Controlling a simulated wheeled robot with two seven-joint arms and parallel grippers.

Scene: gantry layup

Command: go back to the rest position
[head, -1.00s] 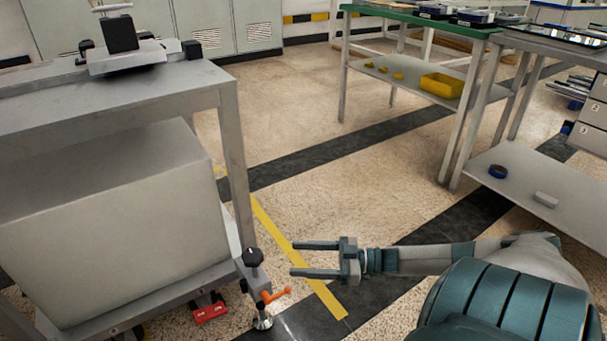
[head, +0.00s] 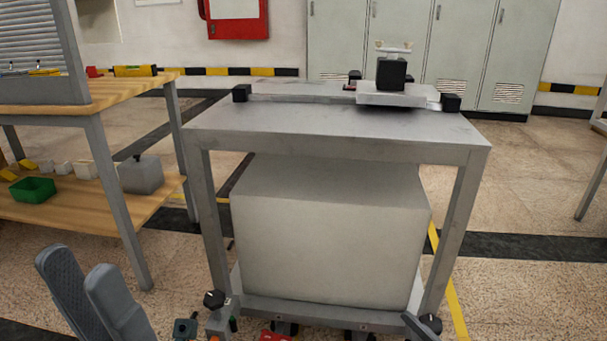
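My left gripper (head: 78,264) is at the lower left of the head view, close to the camera. Its two grey fingers point up and stand apart with nothing between them, so it is open and empty. It is over the floor, left of the metal gantry table.
The grey metal table (head: 330,140) stands ahead, with a pale block (head: 330,240) beneath and a small fixture (head: 393,82) on top. A wooden workbench (head: 120,88) with a green bin (head: 32,190) is at left. Lockers (head: 450,50) line the back. Floor shows at right.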

